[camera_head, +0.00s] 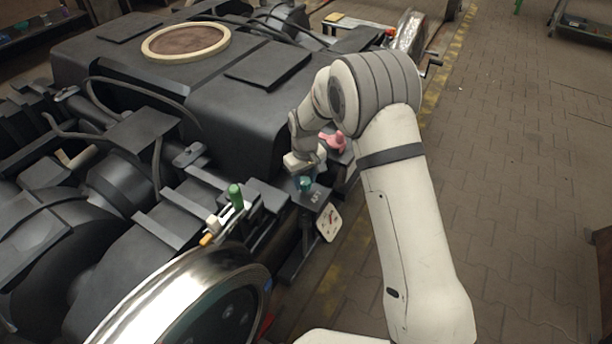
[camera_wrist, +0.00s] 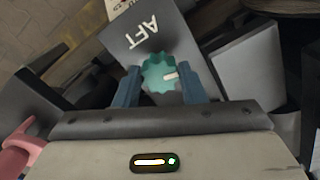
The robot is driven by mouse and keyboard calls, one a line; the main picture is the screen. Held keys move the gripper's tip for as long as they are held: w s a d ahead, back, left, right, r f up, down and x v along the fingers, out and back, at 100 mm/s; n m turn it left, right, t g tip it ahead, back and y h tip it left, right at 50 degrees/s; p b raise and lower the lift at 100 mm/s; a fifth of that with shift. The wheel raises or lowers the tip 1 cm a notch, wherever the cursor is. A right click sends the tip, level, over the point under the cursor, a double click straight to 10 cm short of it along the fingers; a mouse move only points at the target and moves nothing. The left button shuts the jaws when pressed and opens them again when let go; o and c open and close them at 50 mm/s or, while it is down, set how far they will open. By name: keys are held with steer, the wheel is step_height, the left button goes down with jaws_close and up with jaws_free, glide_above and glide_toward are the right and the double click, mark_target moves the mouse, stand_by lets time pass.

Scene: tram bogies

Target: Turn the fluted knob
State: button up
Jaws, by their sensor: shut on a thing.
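In the head view the knob (camera_head: 305,184) shows as a small teal spot just below my gripper (camera_head: 304,172), on top of a dark box at the side of the bogie. The fingers are too small to make out there.
A pink handle (camera_head: 333,140) stands close behind my gripper and shows at the wrist view's left edge (camera_wrist: 18,150). A green-handled lever (camera_head: 236,196) stands to the left. A white dial plate (camera_head: 329,223) hangs below the knob. Paved floor at right is clear.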

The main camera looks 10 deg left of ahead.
mark_target(305, 181)
steer(key=m+p, duration=0.2)
steer(key=m, duration=0.5)
steer(key=shift+s, duration=0.2)
steer(key=m, duration=0.4)
steer(key=shift+f+m+p, duration=0.1)
steer(key=shift+m+p, duration=0.2)
steer(key=shift+m, duration=1.7)
steer(key=o, duration=1)
steer(key=shift+w, duration=0.1)
steer(key=shift+r+p, duration=0.95)
steer(key=shift+r, duration=3)
